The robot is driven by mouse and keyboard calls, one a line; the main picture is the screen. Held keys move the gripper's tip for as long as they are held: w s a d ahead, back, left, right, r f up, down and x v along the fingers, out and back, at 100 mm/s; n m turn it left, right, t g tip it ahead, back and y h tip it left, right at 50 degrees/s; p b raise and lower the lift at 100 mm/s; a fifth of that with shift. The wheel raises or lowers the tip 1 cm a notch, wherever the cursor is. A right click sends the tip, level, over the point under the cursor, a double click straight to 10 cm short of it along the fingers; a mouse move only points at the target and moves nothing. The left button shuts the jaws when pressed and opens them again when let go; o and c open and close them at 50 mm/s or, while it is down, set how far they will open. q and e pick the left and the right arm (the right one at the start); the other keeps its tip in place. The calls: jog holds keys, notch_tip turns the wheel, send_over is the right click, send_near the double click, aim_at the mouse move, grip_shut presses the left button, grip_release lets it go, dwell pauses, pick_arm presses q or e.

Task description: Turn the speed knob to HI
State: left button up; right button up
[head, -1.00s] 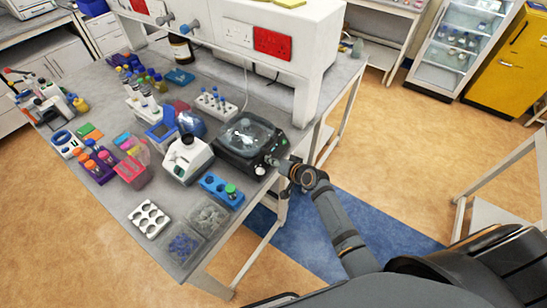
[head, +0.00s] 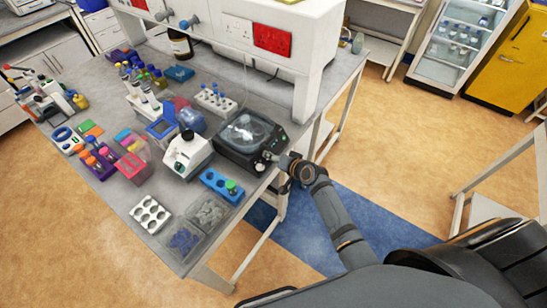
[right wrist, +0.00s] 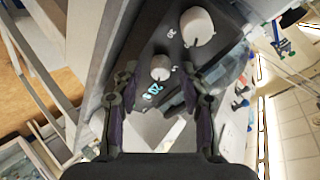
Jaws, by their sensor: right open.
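A black device (head: 232,150) with a clear round lid stands at the bench's right front edge. In the right wrist view its dark front panel carries a larger pale knob (right wrist: 197,26) and a smaller pale knob (right wrist: 161,68). Cyan digits (right wrist: 153,91) glow beside the smaller knob. I cannot read which knob is the speed knob. My right gripper (right wrist: 161,78) is open, its two fingers on either side of the smaller knob; contact cannot be told. In the head view my right gripper (head: 268,158) is at the device's front. My left gripper is not in view.
A white instrument (head: 187,155) and a blue rack (head: 222,186) stand left of the device on the grey bench (head: 118,190). A white tube rack (head: 215,101) is behind it. A white housing with a red socket plate (head: 273,38) rises behind.

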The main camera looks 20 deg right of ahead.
jog(key=v, duration=1.2)
